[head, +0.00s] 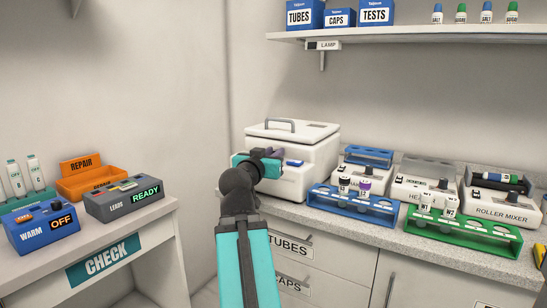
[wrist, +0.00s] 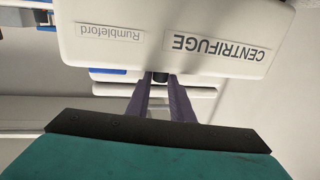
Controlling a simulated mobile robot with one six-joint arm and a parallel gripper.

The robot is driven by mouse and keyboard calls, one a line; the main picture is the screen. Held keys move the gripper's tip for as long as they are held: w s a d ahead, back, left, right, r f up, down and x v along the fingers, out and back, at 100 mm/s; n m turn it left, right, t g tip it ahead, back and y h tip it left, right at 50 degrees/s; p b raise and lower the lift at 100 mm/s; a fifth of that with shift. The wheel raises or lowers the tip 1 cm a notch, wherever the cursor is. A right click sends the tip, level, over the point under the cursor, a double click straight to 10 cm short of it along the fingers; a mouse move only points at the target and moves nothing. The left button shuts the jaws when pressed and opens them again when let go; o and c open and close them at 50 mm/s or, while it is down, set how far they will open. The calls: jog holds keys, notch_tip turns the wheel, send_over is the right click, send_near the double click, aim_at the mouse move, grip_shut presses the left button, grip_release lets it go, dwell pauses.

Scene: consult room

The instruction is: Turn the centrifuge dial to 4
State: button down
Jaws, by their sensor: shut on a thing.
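The white centrifuge (head: 312,158) stands at the left end of the counter in the head view, with a grey handle on its lid. My gripper (head: 274,154) is at its front. In the wrist view, the centrifuge (wrist: 150,30) appears upside down with its name label. There the two purple fingers of my gripper (wrist: 160,84) are shut on the small dark dial (wrist: 160,77) at its front. The fingers cover most of the dial, and its pointer and numbers cannot be read. In the head view my arm and gripper hide the dial.
A blue tube rack (head: 350,201) and a green tube rack (head: 462,231) stand along the counter to the right. The roller mixer (head: 503,203) is at the far right. A shelf (head: 400,32) with boxes hangs above. The CHECK table (head: 100,262) is at the left.

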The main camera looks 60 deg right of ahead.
jog(key=shift+s+d+f+n+t+y+b, duration=0.15)
jog(key=shift+n+t+b, duration=0.2)
jog(key=shift+t+b, duration=0.2)
jog(key=shift+s+a+f+n+t+y+b, duration=0.1)
jog(key=shift+n+t+y+b, duration=0.1)
jog(key=shift+n+t+b, duration=0.25)
jog(key=shift+s+d+f+n+t+y+b, duration=0.15)
jog(key=shift+n+t+b, duration=0.15)
jog(key=shift+t+b, duration=0.3)
jog(key=shift+r+n+t+y+b, duration=0.15)
jog(key=shift+n+t+y, duration=0.25)
jog(key=shift+n+t, duration=0.25)
jog(key=shift+r+n+t+y+b, duration=0.15)
jog(key=shift+n+t+y, duration=0.3)
jog(key=shift+t, duration=0.4)
jog(key=c, duration=1.6)
grip_release()
jog(key=shift+o, duration=0.2)
jog(key=shift+r, duration=0.1)
jog(key=shift+s, duration=0.1)
jog(key=shift+s+a+b, duration=0.1)
jog(key=shift+a+b, duration=0.05)
jog(key=shift+b, duration=0.15)
